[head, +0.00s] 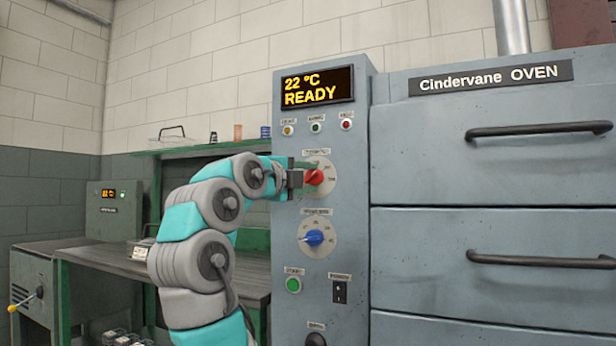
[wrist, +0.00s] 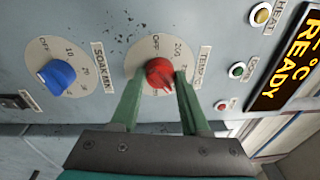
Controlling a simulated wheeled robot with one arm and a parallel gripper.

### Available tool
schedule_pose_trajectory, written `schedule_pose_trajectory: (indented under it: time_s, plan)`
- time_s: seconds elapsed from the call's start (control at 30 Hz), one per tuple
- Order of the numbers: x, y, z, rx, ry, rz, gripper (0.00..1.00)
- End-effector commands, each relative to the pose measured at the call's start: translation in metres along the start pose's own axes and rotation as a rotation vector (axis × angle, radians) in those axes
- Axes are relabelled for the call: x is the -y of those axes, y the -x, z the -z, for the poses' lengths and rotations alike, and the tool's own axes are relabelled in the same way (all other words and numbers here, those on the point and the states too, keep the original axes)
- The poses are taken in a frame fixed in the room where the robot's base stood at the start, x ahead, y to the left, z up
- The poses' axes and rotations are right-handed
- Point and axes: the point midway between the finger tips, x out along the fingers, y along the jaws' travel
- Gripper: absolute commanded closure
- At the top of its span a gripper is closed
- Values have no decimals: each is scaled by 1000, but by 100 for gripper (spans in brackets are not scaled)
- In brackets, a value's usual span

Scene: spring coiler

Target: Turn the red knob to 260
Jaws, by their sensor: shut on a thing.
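The red knob (head: 314,177) sits on a round dial on the oven's control column, below the display. In the wrist view the red knob (wrist: 159,73) lies between the two green fingers of my gripper (wrist: 157,88). My gripper (head: 297,178) is shut on it, reaching in from the left. The dial plate (wrist: 140,55) is labelled TEMP, with OFF and 200 readable. The fingers hide part of the scale, and I cannot tell which number the knob points to. The display (head: 318,87) reads 22 °C READY.
A blue knob (head: 314,238) on its own dial is below the red one. A green button (head: 293,285) and a black switch (head: 339,291) are lower down. Oven drawers with dark handles (head: 540,130) are at the right. A green-framed bench (head: 110,257) stands at the left.

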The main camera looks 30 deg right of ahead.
Motion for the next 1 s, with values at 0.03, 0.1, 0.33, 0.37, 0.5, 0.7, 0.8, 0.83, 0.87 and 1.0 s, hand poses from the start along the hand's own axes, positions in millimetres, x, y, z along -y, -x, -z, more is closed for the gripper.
schedule_pose_trajectory:
  time_s: [0.03, 0.1, 0.33, 0.37, 0.5, 0.7, 0.8, 0.83, 0.87, 1.0]
  plan:
    - [0, 0, 1, -2, -1, 0, 100]
    - [0, 0, 1, -2, 0, 0, 100]
    - [0, 0, 1, -2, 0, 0, 48]
    - [0, 0, 1, -2, 0, 0, 44]
    - [0, 0, 0, -1, 1, 0, 29]
    - [0, 0, 0, -1, 1, 0, 24]
    - [0, 1, 0, 0, 1, 0, 24]
    - [0, 2, 0, 0, 1, 0, 24]
    - [0, 4, 0, 0, 1, 1, 24]
    - [-1, 22, 0, 1, 1, 2, 24]
